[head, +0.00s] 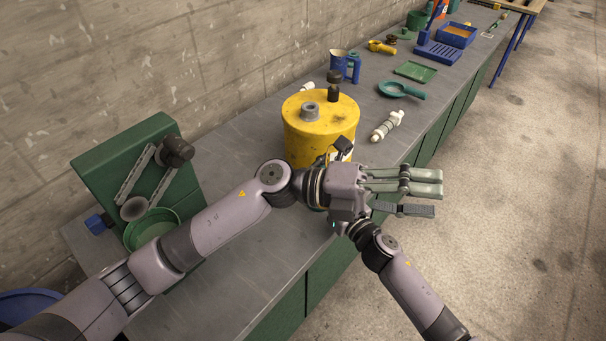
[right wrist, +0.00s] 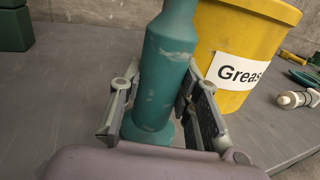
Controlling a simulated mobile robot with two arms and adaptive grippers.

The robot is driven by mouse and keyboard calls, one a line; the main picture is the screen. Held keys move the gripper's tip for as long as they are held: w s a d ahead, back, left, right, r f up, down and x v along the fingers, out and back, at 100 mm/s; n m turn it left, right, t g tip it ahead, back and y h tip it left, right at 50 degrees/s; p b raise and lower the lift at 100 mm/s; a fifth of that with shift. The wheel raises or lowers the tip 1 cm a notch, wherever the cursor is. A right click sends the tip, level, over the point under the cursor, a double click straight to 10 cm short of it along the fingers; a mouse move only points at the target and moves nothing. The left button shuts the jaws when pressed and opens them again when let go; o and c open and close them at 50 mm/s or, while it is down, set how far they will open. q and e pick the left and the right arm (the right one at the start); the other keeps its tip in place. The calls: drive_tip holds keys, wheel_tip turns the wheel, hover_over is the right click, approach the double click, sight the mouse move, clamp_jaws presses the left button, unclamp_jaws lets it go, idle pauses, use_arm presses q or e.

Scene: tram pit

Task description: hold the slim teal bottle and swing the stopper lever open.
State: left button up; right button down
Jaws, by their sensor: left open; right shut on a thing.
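The slim teal bottle (right wrist: 170,75) stands upright on the grey bench in the right wrist view. The bottle's top is cut off by the frame, so the stopper lever does not show there. In the head view my left gripper (head: 436,195) is open and empty, its fingers pointing right over the bench's front edge. It and its wrist hide the bottle and my right gripper. I cannot make out the stopper lever in either view.
A yellow grease bucket (head: 305,128) stands close behind the bottle. A white fitting (head: 386,126), a teal magnifier (head: 402,90) and a blue jug (head: 345,65) lie further back on the bench (head: 250,120). A green stand (head: 110,165) is at left. Open floor lies right.

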use_arm(q)
drive_tip(key=w+a+n+t, duration=0.5)
drive_tip(key=a+n+t, duration=0.4)
drive_tip(key=n+t, duration=0.8)
drive_tip(key=n+t+y, duration=0.3)
drive_tip(key=n+y, duration=0.9)
drive_tip(key=n, duration=0.7)
approach(314, 165)
drive_tip(key=x, duration=0.6)
drive_tip(key=shift+w+a+f, duration=0.25)
drive_tip(key=shift+w+f, duration=0.15)
drive_tip(key=shift+c, duration=0.2)
clamp_jaws()
